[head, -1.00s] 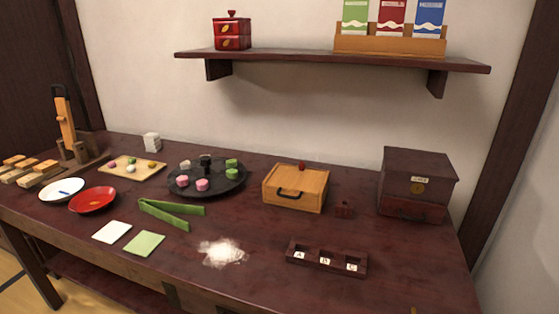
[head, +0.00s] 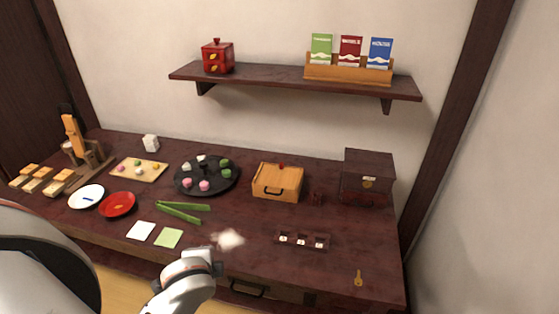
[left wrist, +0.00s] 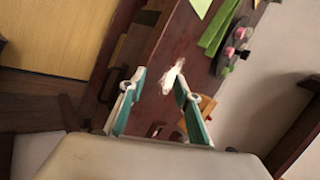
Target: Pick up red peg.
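A small red knob-like piece (head: 281,166), which may be the red peg, shows at the top rear of the wooden box (head: 289,183). A small dark red block (head: 316,198) stands just right of that box; its details are too small to tell. My left gripper (left wrist: 160,83) is open and empty in the left wrist view, with teal-lined fingers spread. In the head view my left arm comes in at the bottom, at the table's front edge, well short of the box. My right gripper is not in view.
White powder (head: 228,239) lies near the left gripper. Green tongs (head: 182,211), a dark round tray (head: 184,189) and a three-slot holder (head: 318,242) are on the table. A dark chest (head: 370,164) stands at right, a key (head: 358,278) at front right. A wall shelf (head: 260,77) hangs above.

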